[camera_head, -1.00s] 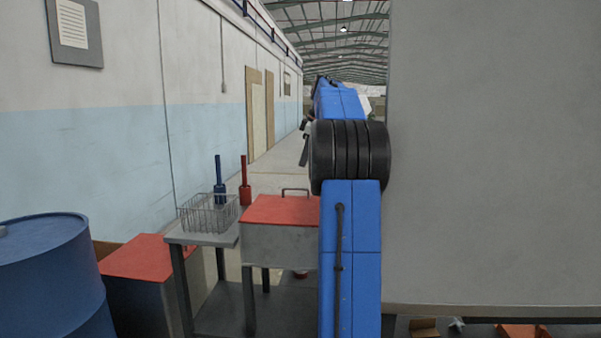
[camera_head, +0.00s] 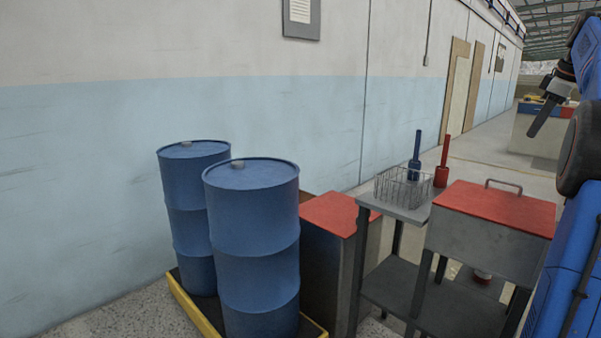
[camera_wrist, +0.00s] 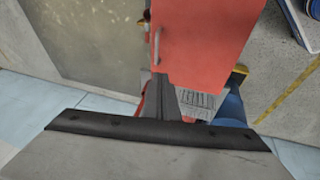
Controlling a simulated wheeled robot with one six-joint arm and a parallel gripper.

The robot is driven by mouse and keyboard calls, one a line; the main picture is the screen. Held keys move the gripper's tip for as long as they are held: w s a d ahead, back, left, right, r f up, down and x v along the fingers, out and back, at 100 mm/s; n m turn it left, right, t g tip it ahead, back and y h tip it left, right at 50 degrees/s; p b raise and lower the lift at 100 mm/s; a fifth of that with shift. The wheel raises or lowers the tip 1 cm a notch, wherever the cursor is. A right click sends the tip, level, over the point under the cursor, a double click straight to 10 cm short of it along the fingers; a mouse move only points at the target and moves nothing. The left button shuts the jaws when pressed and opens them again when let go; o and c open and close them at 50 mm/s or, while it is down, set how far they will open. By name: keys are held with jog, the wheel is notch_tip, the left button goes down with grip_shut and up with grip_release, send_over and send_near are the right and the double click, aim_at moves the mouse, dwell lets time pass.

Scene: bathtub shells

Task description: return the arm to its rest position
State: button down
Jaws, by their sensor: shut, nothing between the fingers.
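My arm (camera_head: 575,235) is blue with a dark joint and stands at the right edge of the head view. My gripper (camera_head: 536,130) hangs dark and slim beside it, in the air, pointing down and left. In the wrist view my gripper (camera_wrist: 160,78) shows its dark fingers together and empty. Below it lies a red lid (camera_wrist: 200,40), with a wire basket (camera_wrist: 198,102) near the fingertips. I see no contact with either, but the gap is hard to judge.
Two blue drums (camera_head: 252,255) stand on a yellow-edged pallet at left. A red-topped cabinet (camera_head: 330,212), a grey bench (camera_head: 402,210) with a wire basket (camera_head: 402,190), and a red-lidded box (camera_head: 490,235) stand near my arm. A wall (camera_head: 150,60) runs along the left.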

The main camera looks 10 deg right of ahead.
jog(key=s+a+f+m, duration=0.1)
jog(key=s+a+f, duration=0.2)
jog(key=a, duration=0.7)
jog(key=s+a+f+m, duration=0.15)
jog(key=a+f, duration=0.25)
jog(key=a, duration=0.6)
jog(key=s+a+f+m, duration=0.1)
jog(key=s+a+f, duration=0.25)
jog(key=a, duration=0.65)
jog(key=s+a+f+m, duration=0.1)
jog(key=s+a+f, duration=0.7)
jog(key=s+f, duration=0.3)
jog(key=s+a+f+m, duration=0.2)
jog(key=s+a+f, duration=0.6)
jog(key=f, duration=0.5)
jog(key=s, duration=0.2)
jog(key=shift+s, duration=0.35)
